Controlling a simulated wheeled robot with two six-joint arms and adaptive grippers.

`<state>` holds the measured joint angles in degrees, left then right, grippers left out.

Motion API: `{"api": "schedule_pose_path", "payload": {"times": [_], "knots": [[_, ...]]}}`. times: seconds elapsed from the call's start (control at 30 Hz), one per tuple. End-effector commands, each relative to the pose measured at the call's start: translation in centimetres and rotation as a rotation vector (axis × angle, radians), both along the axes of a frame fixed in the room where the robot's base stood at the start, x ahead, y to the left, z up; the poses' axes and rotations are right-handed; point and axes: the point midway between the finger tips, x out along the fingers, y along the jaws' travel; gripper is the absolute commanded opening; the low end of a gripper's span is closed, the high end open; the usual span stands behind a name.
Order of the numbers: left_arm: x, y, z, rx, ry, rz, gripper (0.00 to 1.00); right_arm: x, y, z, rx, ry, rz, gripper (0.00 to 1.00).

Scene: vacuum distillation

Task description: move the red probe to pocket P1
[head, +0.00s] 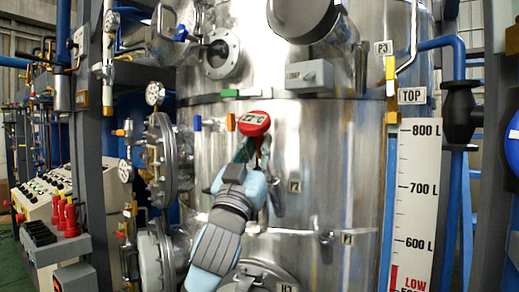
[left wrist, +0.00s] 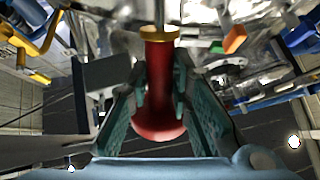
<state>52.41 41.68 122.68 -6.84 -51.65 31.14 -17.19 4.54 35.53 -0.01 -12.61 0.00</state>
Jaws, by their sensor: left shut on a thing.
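The red probe has a round red head with a small display (head: 255,122), seen in front of the steel vessel. In the left wrist view its red body (left wrist: 160,85) ends in a brass collar with a metal stem beyond it. My left gripper (head: 251,148) is shut on the red body; its green pads press both sides in the left wrist view (left wrist: 157,95). I cannot tell whether the stem is inside a fitting. A small label (head: 347,239), too blurred to read surely but perhaps P1, is low on the vessel beside a small metal fitting (head: 327,238). My right gripper is not in view.
The steel vessel (head: 345,130) fills the middle. A label like P2 (head: 295,186) and the P3 label (head: 383,47) mark other spots. A level scale (head: 413,200) and blue pipes stand right. Flanged ports (head: 160,160) and a control panel (head: 50,215) are left.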

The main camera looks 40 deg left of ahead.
Motion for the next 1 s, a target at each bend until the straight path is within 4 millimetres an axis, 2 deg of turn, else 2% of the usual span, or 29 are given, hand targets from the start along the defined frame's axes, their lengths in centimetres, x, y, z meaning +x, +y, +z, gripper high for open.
{"api": "schedule_pose_path", "payload": {"times": [0.17,0.57,1.0], "knots": [[-0.5,-0.2,0.8,0.001,-0.001,-0.001,0.0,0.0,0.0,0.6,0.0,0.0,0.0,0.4],[-0.8,-0.3,0.7,0.0,0.0,0.0,0.0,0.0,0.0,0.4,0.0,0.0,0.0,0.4],[-3.1,-1.3,0.0,0.001,0.0,-0.001,0.0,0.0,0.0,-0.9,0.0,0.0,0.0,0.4]]}}
